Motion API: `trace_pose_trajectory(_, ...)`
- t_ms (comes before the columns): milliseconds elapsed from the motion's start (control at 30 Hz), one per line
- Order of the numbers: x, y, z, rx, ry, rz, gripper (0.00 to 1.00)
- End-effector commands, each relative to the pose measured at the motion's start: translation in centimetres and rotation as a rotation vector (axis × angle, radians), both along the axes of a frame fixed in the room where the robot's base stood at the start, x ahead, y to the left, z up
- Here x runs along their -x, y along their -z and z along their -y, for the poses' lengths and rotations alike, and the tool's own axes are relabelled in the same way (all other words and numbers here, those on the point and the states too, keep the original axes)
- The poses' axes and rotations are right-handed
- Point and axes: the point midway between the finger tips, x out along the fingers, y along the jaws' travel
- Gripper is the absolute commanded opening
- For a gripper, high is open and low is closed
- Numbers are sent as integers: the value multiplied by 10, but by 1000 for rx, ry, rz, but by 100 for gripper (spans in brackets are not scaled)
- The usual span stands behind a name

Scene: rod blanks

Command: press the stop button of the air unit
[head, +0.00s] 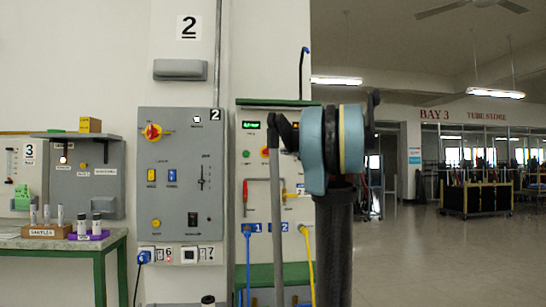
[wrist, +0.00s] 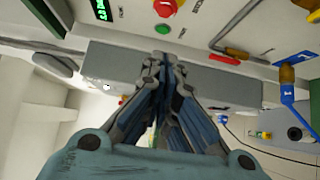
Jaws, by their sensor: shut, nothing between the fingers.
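A white panel with a green-lit display (head: 252,125), hoses and valves stands right of the grey cabinet; it appears to be the air unit. In the wrist view a red button on a yellow base (wrist: 165,7) shows at the top edge, near the display (wrist: 101,8). In the head view, my arm hides part of the panel. My gripper (wrist: 163,62) is shut and empty, its fingertips just below the red button in the wrist picture. They look apart from it, but the gap in depth is unclear. I cannot make out the fingers in the head view.
A grey cabinet (head: 181,215) with a red-yellow rotary switch (head: 153,132) stands left of the panel. A table (head: 65,243) with samples is far left. The floor (head: 440,245) at right is open.

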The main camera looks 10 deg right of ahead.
Motion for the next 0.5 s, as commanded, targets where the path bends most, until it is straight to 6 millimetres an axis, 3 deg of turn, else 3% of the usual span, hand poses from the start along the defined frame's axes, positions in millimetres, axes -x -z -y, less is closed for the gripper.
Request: trace_pose_trajectory(500,-51,0,-52,-1,-3,1,0)
